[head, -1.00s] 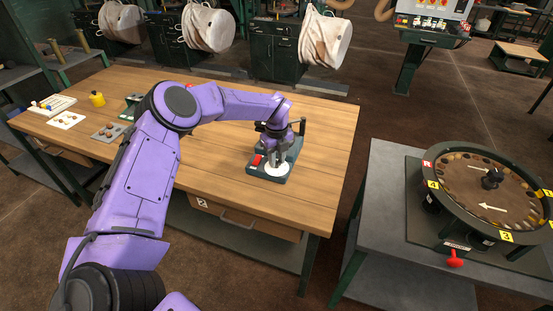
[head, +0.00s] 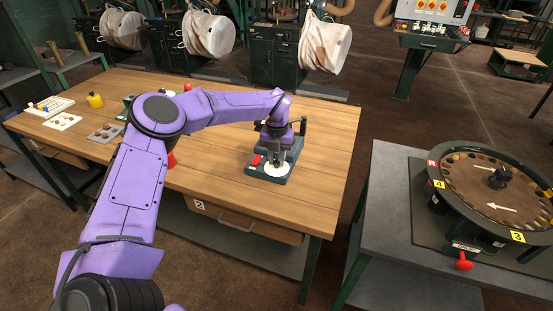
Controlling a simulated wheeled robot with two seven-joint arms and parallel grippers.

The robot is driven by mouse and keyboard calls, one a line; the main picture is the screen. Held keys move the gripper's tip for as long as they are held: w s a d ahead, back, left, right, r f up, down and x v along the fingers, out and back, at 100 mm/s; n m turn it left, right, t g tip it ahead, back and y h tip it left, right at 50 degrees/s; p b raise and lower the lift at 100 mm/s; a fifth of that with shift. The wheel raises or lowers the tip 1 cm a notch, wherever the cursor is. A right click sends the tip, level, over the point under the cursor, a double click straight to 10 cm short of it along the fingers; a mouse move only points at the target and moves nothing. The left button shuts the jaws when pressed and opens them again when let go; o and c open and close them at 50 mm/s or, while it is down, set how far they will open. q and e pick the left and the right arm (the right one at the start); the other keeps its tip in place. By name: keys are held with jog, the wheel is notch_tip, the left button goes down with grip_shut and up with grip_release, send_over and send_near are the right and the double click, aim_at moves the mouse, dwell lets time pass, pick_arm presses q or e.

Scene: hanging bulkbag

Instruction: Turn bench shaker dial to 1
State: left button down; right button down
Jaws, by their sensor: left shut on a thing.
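The bench shaker (head: 283,180) is a dark grey-green device on the wooden bench, near its right front edge. A white round dial plate (head: 276,170) lies on its front part, and a red switch (head: 256,160) sits at its left. My left gripper (head: 274,161) points down over the white plate and is shut on the dial's knob, which is mostly hidden by the fingers. The dial's numbers are too small to read. My right gripper is not in view.
The wooden bench (head: 215,165) is mostly clear around the shaker. A yellow container (head: 95,100) and small trays stand at its left end. A grey table (head: 385,220) with a round numbered turntable (head: 490,190) stands at the right.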

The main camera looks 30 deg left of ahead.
aim_at(277, 161)
pick_arm(q)
jog(key=shift+m, duration=0.5)
jog(key=c, duration=0.9)
grip_release()
notch_tip(277, 161, up, 10)
jog(key=shift+r+b, duration=0.25)
jog(key=shift+b, duration=0.6)
